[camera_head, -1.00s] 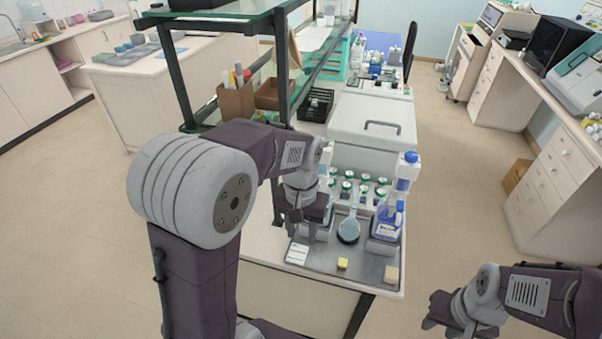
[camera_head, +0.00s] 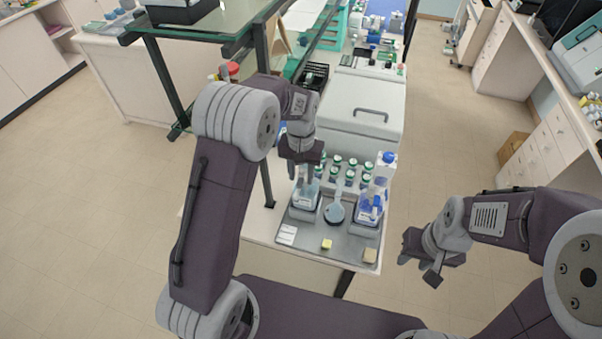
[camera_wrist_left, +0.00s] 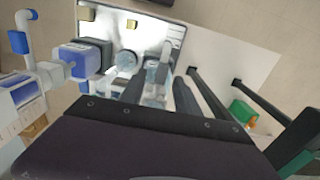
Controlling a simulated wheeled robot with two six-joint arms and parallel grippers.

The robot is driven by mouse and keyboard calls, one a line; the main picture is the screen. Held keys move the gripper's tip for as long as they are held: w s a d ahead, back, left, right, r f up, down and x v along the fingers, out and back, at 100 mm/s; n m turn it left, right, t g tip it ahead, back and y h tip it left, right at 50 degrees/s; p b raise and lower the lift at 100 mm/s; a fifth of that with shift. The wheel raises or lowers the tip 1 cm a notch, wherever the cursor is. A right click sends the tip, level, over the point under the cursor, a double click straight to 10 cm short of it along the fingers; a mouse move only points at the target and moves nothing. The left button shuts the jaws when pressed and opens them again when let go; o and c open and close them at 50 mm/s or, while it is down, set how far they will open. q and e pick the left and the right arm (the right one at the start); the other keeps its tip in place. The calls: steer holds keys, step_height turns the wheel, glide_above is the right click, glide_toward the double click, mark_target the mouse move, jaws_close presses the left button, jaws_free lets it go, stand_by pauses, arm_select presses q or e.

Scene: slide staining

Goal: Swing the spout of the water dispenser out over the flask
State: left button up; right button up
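A clear flask with pale blue liquid (camera_head: 335,211) stands on the grey tray (camera_head: 327,234), between two dispenser-like bottles. The left one is clear and pale (camera_head: 306,196); the right one is blue (camera_head: 371,206). The pale one seems to be the water dispenser, though its label is unreadable and its spout is partly hidden. My left gripper (camera_head: 301,170) is just above and behind the pale bottle. In the left wrist view its fingers (camera_wrist_left: 160,92) are apart, with the pale bottle (camera_wrist_left: 156,72) beyond and the flask (camera_wrist_left: 127,61) beside it. My right gripper (camera_head: 420,269) is open and empty, right of the table.
Several green-capped jars (camera_head: 336,172) stand behind the flask. A white bottle with a blue cap (camera_head: 387,165) is at the back right. Two yellowish blocks and a white card (camera_head: 287,235) lie at the front. Shelf posts (camera_head: 264,180) stand close on the left.

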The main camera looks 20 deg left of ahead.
arm_select(q)
steer(key=shift+s+f, duration=0.1)
steer(key=shift+f, duration=0.3)
steer(key=shift+s+a+f, duration=0.1)
steer(key=shift+s+f, duration=0.1)
steer(key=shift+s, duration=0.15)
steer(key=shift+w, duration=0.15)
jaws_close()
steer(key=shift+w, duration=0.1)
stand_by(0.6)
